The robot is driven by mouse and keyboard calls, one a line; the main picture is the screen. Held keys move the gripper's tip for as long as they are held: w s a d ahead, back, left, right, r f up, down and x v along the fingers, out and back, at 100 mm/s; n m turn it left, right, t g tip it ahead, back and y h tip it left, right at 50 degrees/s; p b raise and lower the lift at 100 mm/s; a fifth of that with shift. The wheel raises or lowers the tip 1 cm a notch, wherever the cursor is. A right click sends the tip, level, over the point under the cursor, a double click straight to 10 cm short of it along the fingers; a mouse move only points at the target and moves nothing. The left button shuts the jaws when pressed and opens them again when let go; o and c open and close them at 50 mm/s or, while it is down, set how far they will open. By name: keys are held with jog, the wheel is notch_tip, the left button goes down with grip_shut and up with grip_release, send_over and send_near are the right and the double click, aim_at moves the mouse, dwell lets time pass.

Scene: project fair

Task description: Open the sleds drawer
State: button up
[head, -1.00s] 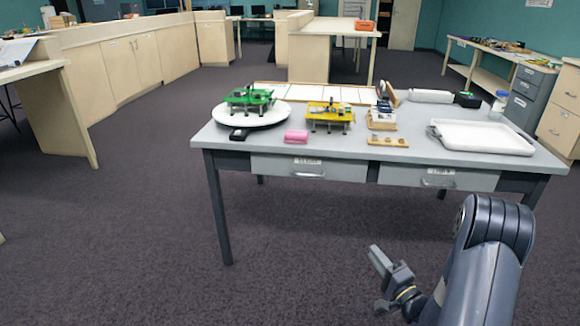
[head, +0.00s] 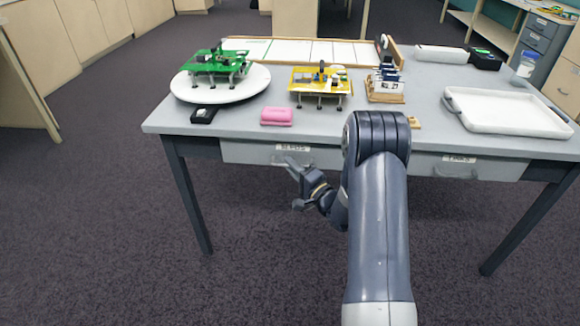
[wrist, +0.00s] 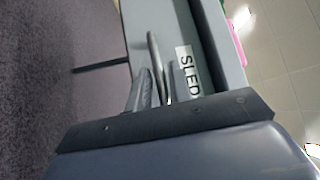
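The sleds drawer (head: 240,152) is the left drawer under the grey table, and its front looks closed. Its label reads "SLEDS" in the head view and shows in part as "SLED" (wrist: 187,72) in the wrist view. The curved metal handle (wrist: 154,52) is below the label. My gripper (head: 294,184) is just in front of the drawer, with its fingers spread apart and empty. In the wrist view the fingers (wrist: 155,88) are close to the handle, and the handle's lower part lies between or just before them. I cannot tell whether they touch it.
A second drawer (head: 430,167) with its own handle is to the right. On the table (head: 235,126) are a turntable (head: 250,84) with a green model, a yellow model (head: 320,82), a pink block (head: 277,116) and a white tray (head: 505,112). Open carpet lies in front.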

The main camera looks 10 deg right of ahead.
jog(key=shift+w+a+r, duration=0.1)
jog(key=shift+w+a, duration=0.15)
jog(key=shift+w, duration=0.2)
grip_shut()
